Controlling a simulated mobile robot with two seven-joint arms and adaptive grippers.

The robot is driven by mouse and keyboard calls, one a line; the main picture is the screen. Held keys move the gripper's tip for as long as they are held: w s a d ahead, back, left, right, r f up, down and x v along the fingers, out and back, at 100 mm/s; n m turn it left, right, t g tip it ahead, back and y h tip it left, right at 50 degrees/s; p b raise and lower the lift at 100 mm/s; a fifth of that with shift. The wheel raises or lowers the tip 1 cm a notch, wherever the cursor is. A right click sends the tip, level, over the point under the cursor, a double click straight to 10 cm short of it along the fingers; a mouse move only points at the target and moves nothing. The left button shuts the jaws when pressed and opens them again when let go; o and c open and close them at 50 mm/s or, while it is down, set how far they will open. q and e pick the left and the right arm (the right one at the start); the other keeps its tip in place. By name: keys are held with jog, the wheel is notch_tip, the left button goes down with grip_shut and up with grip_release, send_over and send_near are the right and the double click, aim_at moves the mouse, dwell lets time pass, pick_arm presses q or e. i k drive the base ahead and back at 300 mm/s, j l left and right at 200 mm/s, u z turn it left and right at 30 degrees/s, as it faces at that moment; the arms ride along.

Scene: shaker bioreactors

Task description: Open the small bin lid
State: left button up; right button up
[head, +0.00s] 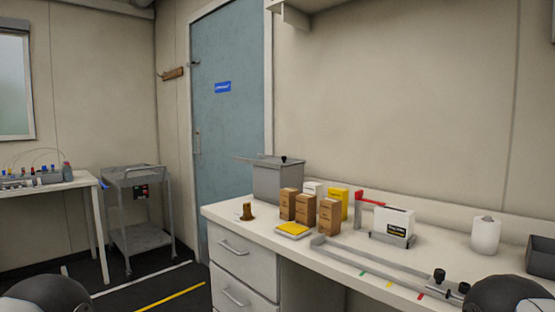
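A grey box-shaped bin (279,182) stands at the left back of the white counter. A small black knob (284,158) shows at its top. A thin grey plate (250,157) reaches out to the left at the level of its rim; I cannot tell whether this is the lid or how far it covers the bin. A smaller dark grey container (541,257) is cut off by the right edge; its top looks open. Neither of my grippers is in view; only dark rounded parts of my arms show in the bottom corners.
Brown boxes (305,208), a yellow box (338,200), a yellow-topped pad (293,230) and a brown bottle (247,212) stand near the bin. A rail (385,262) runs along the front. A white roll (485,236) stands at right. A cart (138,205) is left of the door.

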aim_at(284, 162)
jog(key=i+j+z, duration=0.45)
jog(key=j, duration=0.25)
jog(key=i+j+z, duration=0.1)
jog(key=j+z, duration=0.15)
jog(key=j, duration=0.15)
jog(key=i+j+z, duration=0.1)
jog(key=j+z, duration=0.15)
jog(key=j, duration=0.2)
jog(key=i+j+z, duration=0.1)
jog(key=j+z, duration=0.15)
jog(key=j, duration=0.2)
